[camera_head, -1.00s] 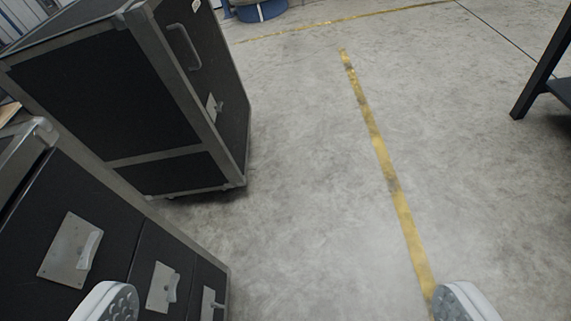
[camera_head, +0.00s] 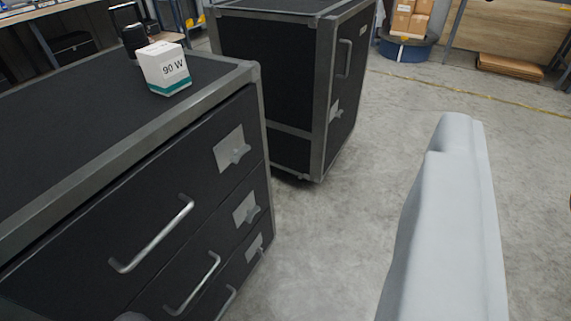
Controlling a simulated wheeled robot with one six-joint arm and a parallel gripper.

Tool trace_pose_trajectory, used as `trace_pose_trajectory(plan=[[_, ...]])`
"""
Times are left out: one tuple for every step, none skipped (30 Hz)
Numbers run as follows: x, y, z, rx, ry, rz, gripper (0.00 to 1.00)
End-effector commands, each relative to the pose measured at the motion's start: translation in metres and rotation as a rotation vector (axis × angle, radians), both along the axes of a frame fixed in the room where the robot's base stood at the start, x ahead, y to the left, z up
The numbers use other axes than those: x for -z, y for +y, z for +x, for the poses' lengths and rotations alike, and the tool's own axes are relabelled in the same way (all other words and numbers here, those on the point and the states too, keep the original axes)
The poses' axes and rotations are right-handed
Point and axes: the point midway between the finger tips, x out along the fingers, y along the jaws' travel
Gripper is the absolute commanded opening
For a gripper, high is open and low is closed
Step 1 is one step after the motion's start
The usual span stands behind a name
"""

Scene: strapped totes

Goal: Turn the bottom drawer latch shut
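The black drawer cabinet (camera_head: 130,170) with grey metal edges fills the left. Its front has three drawers, each with a silver bar handle and a latch on a pale plate near the right edge. The bottom drawer latch (camera_head: 256,247) is lowest, small and partly seen; I cannot tell its exact angle. The middle latch (camera_head: 247,210) and top latch (camera_head: 233,150) are above it, their levers tilted. My gripper (camera_head: 290,220) is open and empty; one pale finger stands large at right, and only a grey sliver shows at the bottom left. It is apart from the latches.
A white box marked 90 W (camera_head: 165,68) sits on the cabinet top. A second black case (camera_head: 290,80) stands behind. Boxes on a blue round base (camera_head: 405,46) are at the back. Grey floor is free to the right of the cabinet.

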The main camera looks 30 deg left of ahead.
Motion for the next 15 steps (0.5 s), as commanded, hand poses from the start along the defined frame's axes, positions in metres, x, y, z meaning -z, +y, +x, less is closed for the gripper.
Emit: trace_pose_trajectory(plan=[[0.003,0.0,0.005,0.0,0.015,0.006,0.29],[0.006,0.0,0.009,0.0,0.027,0.012,0.29],[0.011,0.0,0.015,0.0,0.048,0.021,0.29],[0.015,0.0,0.02,-0.001,0.067,0.03,0.29],[0.02,0.001,0.027,-0.001,0.089,0.04,0.29],[0.028,0.001,0.036,-0.001,0.122,0.056,0.29],[0.034,0.001,0.043,-0.001,0.148,0.067,0.29],[0.041,0.002,0.05,-0.001,0.175,0.081,0.29],[0.05,0.003,0.06,-0.002,0.211,0.098,0.29],[0.057,0.003,0.067,-0.002,0.238,0.112,0.29],[0.063,0.004,0.073,-0.002,0.265,0.124,0.29],[0.072,0.005,0.082,-0.003,0.3,0.143,0.29],[0.079,0.006,0.088,-0.003,0.327,0.155,0.29],[0.086,0.007,0.094,-0.003,0.352,0.169,0.29],[0.096,0.008,0.102,-0.003,0.389,0.186,0.29]])
